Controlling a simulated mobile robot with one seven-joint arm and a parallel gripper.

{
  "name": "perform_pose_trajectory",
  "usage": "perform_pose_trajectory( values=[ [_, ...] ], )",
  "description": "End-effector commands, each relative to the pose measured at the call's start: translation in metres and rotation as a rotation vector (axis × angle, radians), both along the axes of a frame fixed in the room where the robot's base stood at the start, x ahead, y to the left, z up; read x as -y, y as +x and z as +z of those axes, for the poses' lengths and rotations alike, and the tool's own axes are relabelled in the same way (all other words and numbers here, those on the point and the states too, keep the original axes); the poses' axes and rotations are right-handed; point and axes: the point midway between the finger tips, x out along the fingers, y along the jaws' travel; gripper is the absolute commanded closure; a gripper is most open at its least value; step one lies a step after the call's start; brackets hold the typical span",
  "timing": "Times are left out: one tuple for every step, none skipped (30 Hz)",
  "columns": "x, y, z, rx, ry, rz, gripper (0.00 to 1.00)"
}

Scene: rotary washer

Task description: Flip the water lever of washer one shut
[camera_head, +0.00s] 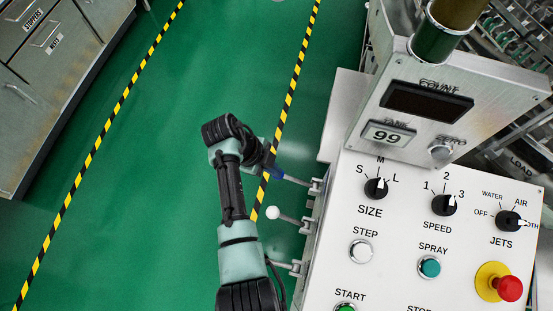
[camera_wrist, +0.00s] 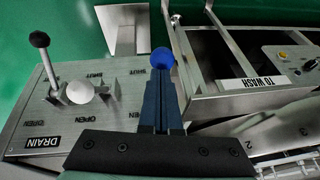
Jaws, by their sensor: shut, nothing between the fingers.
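A lever with a blue knob (camera_wrist: 162,57) shows just beyond my fingertips in the wrist view; its rod is mostly hidden behind the fingers. In the head view the blue-knobbed lever (camera_head: 292,178) sticks out left from the washer's side. My gripper (camera_wrist: 161,82) is shut and empty, its tips touching or very close to the blue knob; I cannot tell which. In the head view my gripper (camera_head: 268,163) is beside that knob, partly hidden by my wrist. The lever plate (camera_wrist: 112,88) carries OPEN and SHUT labels; the label for the blue lever is hidden.
A white-knobbed lever (camera_wrist: 79,91) and a black-knobbed lever (camera_wrist: 39,40) stand left of my fingers in the wrist view, near a DRAIN label (camera_wrist: 43,142). A metal trough marked TO WASH (camera_wrist: 252,82) is on the right. Green floor (camera_head: 150,150) left of the washer is clear.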

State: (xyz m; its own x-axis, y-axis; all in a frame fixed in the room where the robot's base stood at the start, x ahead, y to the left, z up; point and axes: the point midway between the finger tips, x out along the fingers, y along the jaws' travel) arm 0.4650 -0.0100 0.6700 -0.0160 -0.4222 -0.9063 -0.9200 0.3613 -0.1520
Motion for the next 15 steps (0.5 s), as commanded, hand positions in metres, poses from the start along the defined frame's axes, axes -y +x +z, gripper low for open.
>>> perform_pose_trajectory(
  values=[
    [-0.002,-0.003,-0.011,0.0,0.001,0.002,1.0],
    [-0.003,-0.004,-0.014,0.0,0.001,0.002,1.0],
    [-0.006,-0.005,-0.019,0.0,0.001,0.003,1.0],
    [-0.008,-0.005,-0.023,0.001,0.001,0.003,1.0],
    [-0.009,-0.006,-0.027,0.001,0.001,0.003,1.0],
    [-0.011,-0.005,-0.032,0.0,0.002,0.001,1.0],
    [-0.013,-0.005,-0.035,0.0,0.002,0.001,1.0],
    [-0.014,-0.005,-0.039,0.001,0.003,0.001,1.0],
    [-0.016,-0.004,-0.044,0.001,0.002,0.002,1.0],
    [-0.017,-0.003,-0.048,0.001,0.002,0.002,1.0],
    [-0.018,-0.003,-0.051,0.001,0.002,0.002,1.0],
    [-0.019,-0.003,-0.057,0.001,0.002,0.002,1.0],
    [-0.02,-0.003,-0.06,0.001,0.003,0.001,1.0],
    [-0.021,-0.002,-0.064,0.001,0.003,0.0,1.0],
    [-0.021,-0.002,-0.069,0.001,0.003,0.0,1.0]
  ],
)
